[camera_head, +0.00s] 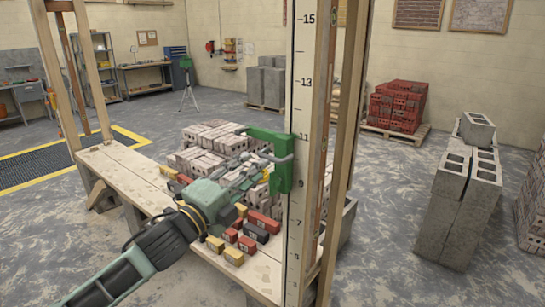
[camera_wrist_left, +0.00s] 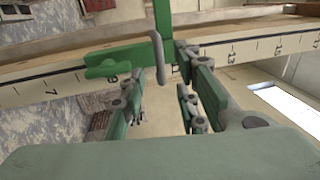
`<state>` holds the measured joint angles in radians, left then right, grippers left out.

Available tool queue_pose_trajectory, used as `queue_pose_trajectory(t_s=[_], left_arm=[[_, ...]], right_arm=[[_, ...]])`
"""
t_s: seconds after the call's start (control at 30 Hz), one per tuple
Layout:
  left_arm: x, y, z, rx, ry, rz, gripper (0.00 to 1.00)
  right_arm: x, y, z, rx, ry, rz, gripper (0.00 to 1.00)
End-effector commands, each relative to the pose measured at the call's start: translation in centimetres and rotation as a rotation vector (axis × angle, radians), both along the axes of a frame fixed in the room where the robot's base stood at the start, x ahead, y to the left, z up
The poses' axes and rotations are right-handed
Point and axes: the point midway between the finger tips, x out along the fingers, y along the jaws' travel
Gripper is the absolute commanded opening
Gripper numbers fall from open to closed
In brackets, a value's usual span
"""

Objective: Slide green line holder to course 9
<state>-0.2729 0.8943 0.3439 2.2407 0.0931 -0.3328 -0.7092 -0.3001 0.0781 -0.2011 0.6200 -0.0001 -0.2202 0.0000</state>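The green line holder (camera_head: 283,172) sits on the pale marked pole (camera_head: 296,85), its body spanning roughly marks 9 to 11. A green arm reaches left from its upper part, and a grey hook shows at its side. My left gripper (camera_head: 262,168) is at the holder's left side, over the bench. In the left wrist view, the fingers (camera_wrist_left: 161,70) are apart, with the line holder (camera_wrist_left: 122,56) and its grey hook just beyond and between the tips. I see no clear grip on it. My right gripper is in neither view.
Grey concrete blocks (camera_head: 466,195) stand right of the pole. A wooden post (camera_head: 352,100) stands close behind it.

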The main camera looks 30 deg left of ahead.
Motion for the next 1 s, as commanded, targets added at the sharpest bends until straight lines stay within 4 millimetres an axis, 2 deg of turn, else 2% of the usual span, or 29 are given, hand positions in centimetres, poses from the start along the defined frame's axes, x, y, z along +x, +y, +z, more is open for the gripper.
queue_pose_trajectory(t_s=[0.2,0.5,0.7,1.0], left_arm=[[2.6,-0.1,0.9,-0.003,-0.003,0.002,0.29],[5.8,-0.4,1.3,-0.002,0.0,0.002,0.29],[6.7,-0.5,1.3,-0.001,0.0,0.0,0.29],[6.8,-0.5,1.2,-0.001,0.001,0.0,0.28]], right_arm=[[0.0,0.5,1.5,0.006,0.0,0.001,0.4],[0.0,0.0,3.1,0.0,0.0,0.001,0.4],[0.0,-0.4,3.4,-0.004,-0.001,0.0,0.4],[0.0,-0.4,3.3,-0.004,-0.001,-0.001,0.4]])
